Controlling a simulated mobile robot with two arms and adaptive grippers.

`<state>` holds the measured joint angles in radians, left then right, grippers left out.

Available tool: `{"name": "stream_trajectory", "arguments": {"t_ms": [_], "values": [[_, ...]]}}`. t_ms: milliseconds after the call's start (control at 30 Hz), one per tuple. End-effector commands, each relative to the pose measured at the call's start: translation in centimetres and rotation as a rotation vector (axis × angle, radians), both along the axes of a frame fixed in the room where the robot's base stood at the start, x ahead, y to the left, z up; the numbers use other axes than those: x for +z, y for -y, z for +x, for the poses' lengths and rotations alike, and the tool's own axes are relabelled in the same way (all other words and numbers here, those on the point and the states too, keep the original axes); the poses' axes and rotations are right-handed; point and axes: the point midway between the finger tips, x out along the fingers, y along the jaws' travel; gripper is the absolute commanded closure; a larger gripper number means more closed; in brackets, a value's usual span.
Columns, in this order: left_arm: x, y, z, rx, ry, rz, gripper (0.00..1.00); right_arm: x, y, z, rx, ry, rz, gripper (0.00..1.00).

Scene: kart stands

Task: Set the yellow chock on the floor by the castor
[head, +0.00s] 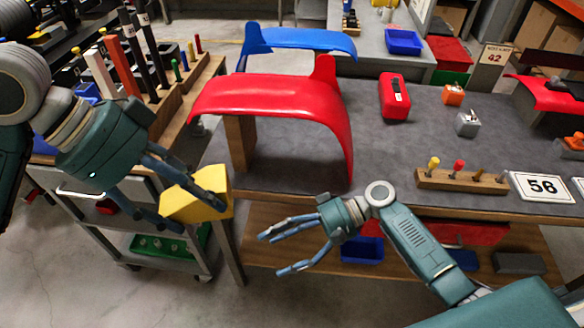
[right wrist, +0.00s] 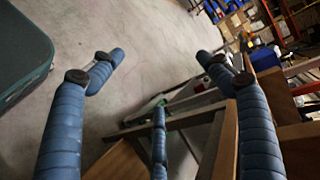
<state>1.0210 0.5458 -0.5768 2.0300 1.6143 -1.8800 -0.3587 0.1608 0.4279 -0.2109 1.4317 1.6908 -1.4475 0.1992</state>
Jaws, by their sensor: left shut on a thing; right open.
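My left gripper (head: 198,211) is shut on the yellow chock (head: 221,183), a block held in the air in front of the grey cart (head: 110,208), beside the left end of the workbench. A castor (head: 205,276) shows at the foot of the cart, below the chock in the head view; another castor (head: 133,266) is further left. My right gripper (head: 271,254) is open and empty in front of the bench's lower shelf. Its spread blue fingers also show in the right wrist view (right wrist: 161,58), with nothing between them.
The workbench (head: 385,150) carries a red fender (head: 270,98), a red case (head: 394,97) and a peg block (head: 460,180). Blue bins (head: 362,249) sit on its lower shelf. The cart holds a green tray (head: 165,243). Concrete floor (head: 60,270) is clear at the lower left.

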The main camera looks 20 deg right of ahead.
Motion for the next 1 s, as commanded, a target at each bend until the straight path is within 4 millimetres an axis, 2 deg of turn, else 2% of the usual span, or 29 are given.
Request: {"name": "stream_trajectory", "arguments": {"t_ms": [33, 200, 300, 433, 500, 600, 733, 867, 1000], "values": [[0.1, 0.0, 0.0, 0.001, 0.001, -0.001, 0.69, 3.1, 0.3, 0.6, 0.016, 0.028, 0.041, 0.23], [0.1, 0.0, 0.0, 0.001, 0.001, -0.001, 0.69, 12.9, 1.4, 1.6, 0.062, 0.093, 0.179, 0.23], [0.0, 0.0, 0.0, 0.001, 0.001, -0.001, 0.69, 17.8, 2.2, 1.7, 0.084, 0.128, 0.243, 0.23], [0.0, 0.0, 0.0, 0.001, 0.001, -0.001, 0.69, 22.4, 3.0, 1.2, 0.114, 0.159, 0.302, 0.23], [0.0, 0.0, 0.0, 0.001, 0.001, -0.001, 0.69, 23.9, 3.3, 0.9, 0.127, 0.168, 0.322, 0.23], [0.0, 0.0, 0.0, 0.001, 0.001, -0.001, 0.69, 25.2, 3.4, 0.7, 0.138, 0.176, 0.339, 0.23], [0.0, 0.0, 0.0, 0.001, 0.001, -0.001, 0.69, 25.7, 2.7, 0.4, 0.141, 0.179, 0.346, 0.23], [0.1, 0.0, 0.0, 0.001, 0.001, -0.001, 0.69, 25.6, 0.8, 0.2, 0.142, 0.179, 0.346, 0.23], [0.1, 0.0, 0.0, 0.001, 0.001, -0.001, 0.69, 25.6, -1.9, -0.2, 0.142, 0.179, 0.346, 0.23]]}}
